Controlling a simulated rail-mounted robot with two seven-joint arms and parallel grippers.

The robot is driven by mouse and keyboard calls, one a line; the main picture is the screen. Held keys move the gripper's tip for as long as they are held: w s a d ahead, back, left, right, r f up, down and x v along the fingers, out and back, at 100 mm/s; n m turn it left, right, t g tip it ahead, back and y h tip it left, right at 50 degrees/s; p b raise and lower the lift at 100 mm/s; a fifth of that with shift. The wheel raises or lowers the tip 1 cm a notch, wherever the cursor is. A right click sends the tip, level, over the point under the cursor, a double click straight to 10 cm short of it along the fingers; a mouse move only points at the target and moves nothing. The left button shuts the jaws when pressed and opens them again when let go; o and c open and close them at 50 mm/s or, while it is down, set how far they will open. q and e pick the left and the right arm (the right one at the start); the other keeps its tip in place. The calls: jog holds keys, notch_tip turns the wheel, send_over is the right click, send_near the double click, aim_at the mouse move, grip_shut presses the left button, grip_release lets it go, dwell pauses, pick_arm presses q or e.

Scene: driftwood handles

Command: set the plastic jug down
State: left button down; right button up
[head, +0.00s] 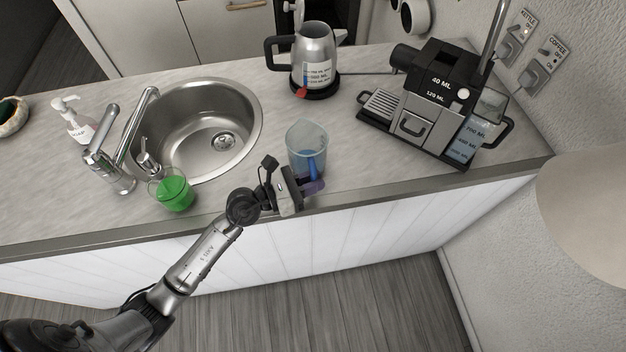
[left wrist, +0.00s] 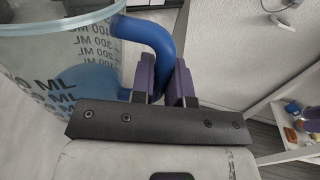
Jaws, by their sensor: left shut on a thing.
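The plastic jug (head: 307,140) is clear with a blue handle and stands upright at the counter's front edge, right of the sink. In the left wrist view the jug (left wrist: 60,60) fills the left side, with ML marks on its wall and its blue handle (left wrist: 158,45) curving down between the purple fingers. My left gripper (head: 312,187) is shut on the blue handle; it also shows in the left wrist view (left wrist: 166,82). I cannot tell whether the jug's base touches the counter. My right gripper is not in view.
The counter (head: 350,165) is clear around the jug. A coffee machine (head: 430,95) stands to the right, a kettle (head: 315,55) behind. A steel sink (head: 215,120), a green cup (head: 174,192) and a soap bottle (head: 75,125) are to the left.

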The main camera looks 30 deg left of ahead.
pick_arm(q)
jog(key=shift+f, duration=0.2)
jog(key=c, duration=1.1)
grip_release()
jog(key=shift+r, duration=0.1)
jog(key=shift+r, duration=0.25)
jog(key=b+v, duration=0.1)
jog(key=v, duration=0.4)
jog(key=b+v, duration=0.1)
jog(key=v, duration=0.4)
jog(key=shift+s+a+f, duration=0.2)
jog(key=shift+f, duration=0.05)
jog(key=shift+v, duration=0.75)
jog(key=shift+r, duration=0.15)
